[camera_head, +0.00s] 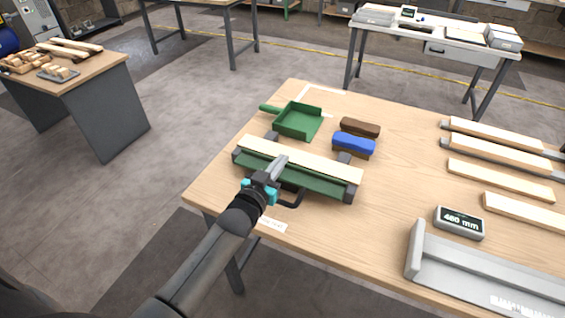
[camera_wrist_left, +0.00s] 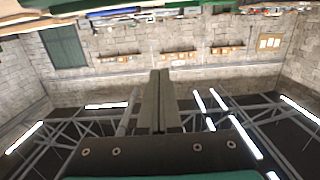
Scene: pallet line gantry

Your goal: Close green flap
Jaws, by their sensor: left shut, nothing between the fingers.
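The green flap (camera_head: 318,188) is a long dark green strip along the front of a fixture with grey end blocks (camera_head: 352,184) on the wooden table. A cream board (camera_head: 312,160) lies lengthwise just behind it. A dark handle (camera_head: 291,200) shows at the flap's front edge. My left gripper (camera_head: 281,161) is shut and empty, its fingers over the flap and board and hiding part of both. I cannot tell whether it touches them. In the left wrist view the fingers (camera_wrist_left: 160,75) are pressed together, and the flap is not clearly seen. My right gripper is not in view.
Behind the fixture are a green dustpan (camera_head: 297,122), a blue block-shaped item (camera_head: 353,144) and a brown one (camera_head: 360,127). To the right are several cream boards (camera_head: 500,180), a display reading 460 mm (camera_head: 460,222) and a grey channel (camera_head: 490,275). Bare table lies between.

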